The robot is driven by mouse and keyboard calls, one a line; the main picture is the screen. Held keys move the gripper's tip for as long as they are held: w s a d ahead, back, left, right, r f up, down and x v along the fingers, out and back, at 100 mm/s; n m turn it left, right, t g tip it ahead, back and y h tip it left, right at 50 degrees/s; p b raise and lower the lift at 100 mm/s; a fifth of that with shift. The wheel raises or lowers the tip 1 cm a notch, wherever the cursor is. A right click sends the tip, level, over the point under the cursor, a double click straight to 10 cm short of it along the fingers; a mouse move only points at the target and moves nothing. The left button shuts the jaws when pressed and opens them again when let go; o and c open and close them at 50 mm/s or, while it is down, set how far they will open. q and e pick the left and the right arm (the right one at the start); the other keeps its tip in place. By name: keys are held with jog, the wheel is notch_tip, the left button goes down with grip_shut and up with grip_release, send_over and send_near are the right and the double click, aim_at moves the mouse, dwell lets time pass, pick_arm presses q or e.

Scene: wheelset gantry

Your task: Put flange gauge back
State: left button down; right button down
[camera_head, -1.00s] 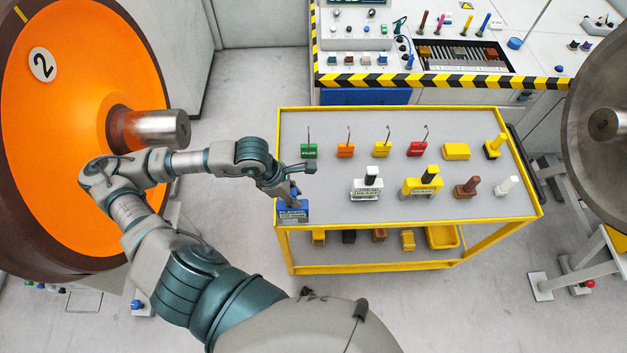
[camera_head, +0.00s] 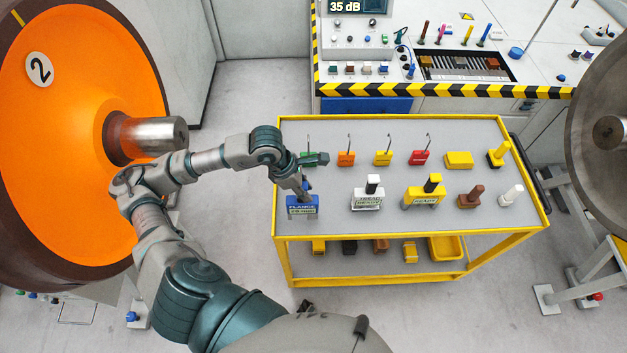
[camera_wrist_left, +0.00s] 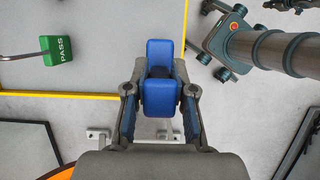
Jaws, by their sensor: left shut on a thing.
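The flange gauge (camera_head: 302,207) is a blue block with a "FLANGE" label on its front. It is at the left front of the yellow cart's grey top (camera_head: 330,222). I cannot tell whether it touches the top. My left gripper (camera_head: 304,191) comes down on it from above and is shut on its upper part. In the left wrist view, the blue gauge (camera_wrist_left: 160,97) sits between the two fingers (camera_wrist_left: 160,112), over the cart's yellow-edged corner. My right gripper is not in view.
A white gauge (camera_head: 368,200), a yellow one (camera_head: 424,197), and brown and white stamps stand to the right. Green, orange, yellow and red hooked tags (camera_head: 420,158) line the back. A large orange wheel (camera_head: 70,130) stands left. Grey top is bare between the rows.

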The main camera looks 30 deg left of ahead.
pick_arm(q)
jog(key=w+f+p, duration=0.1)
jog(key=w+f, duration=0.3)
jog(key=w, duration=0.1)
jog(key=shift+w+p, duration=0.15)
jog(key=shift+p, duration=0.2)
jog(key=c, duration=1)
grip_release()
jog(key=shift+d, duration=0.15)
jog(key=b+v, duration=0.1)
jog(key=v, duration=1.1)
jog(key=shift+r, duration=0.1)
